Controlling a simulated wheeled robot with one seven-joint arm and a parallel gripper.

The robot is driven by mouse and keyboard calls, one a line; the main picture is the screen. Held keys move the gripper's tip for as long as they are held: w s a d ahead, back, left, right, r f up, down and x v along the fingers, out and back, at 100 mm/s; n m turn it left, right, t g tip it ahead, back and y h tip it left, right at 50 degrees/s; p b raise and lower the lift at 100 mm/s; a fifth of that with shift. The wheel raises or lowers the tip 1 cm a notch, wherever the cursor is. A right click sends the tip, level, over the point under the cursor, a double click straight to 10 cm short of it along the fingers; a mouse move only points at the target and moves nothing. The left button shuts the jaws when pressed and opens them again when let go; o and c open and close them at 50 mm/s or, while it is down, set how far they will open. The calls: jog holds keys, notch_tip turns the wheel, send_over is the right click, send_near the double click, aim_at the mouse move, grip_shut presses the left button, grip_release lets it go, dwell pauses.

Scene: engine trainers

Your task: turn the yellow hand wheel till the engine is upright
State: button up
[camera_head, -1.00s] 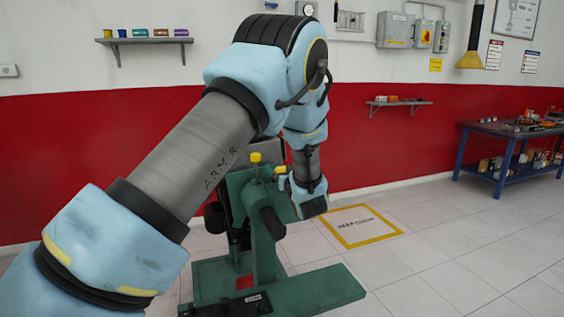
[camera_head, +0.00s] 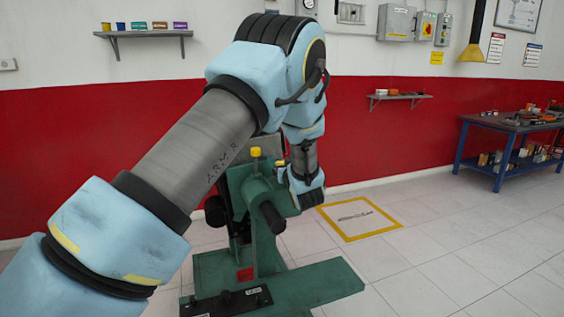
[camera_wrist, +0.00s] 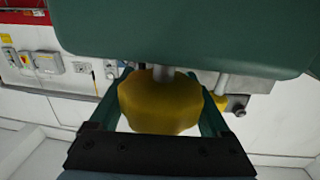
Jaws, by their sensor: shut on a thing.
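The yellow hand wheel (camera_wrist: 158,103) fills the middle of the wrist view, on a short pale shaft below a green body. My gripper (camera_wrist: 160,118) has a finger on each side of it and is shut on it. In the head view my gripper (camera_head: 306,190) is at the right side of the green engine stand (camera_head: 262,235), and the wheel in its jaws is mostly hidden. A yellow knob (camera_head: 255,152) stands upright on top of the stand. The engine is largely hidden behind my arm and the stand, so its tilt cannot be told.
The stand's green foot (camera_head: 315,290) reaches out to the right on the tiled floor. A yellow-bordered floor marking (camera_head: 360,236) lies behind it. A blue workbench (camera_head: 490,128) stands far right. The floor between is clear.

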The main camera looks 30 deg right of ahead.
jog(key=shift+c, duration=1.2)
jog(key=shift+n+y+b, duration=0.45)
jog(key=shift+n+y, duration=0.15)
jog(key=shift+y, duration=0.2)
jog(key=shift+a+n+y+b, duration=0.25)
jog(key=shift+n+y, duration=0.25)
jog(key=shift+y, duration=0.35)
jog(key=shift+a+n+y+b, duration=0.1)
jog(key=shift+a+n+y, duration=0.1)
jog(key=shift+n+y, duration=0.5)
jog(key=o, duration=1.2)
jog(key=s+b, duration=0.4)
jog(key=s, duration=0.6)
jog(key=shift+s+d, duration=0.35)
jog(key=shift+s, duration=0.05)
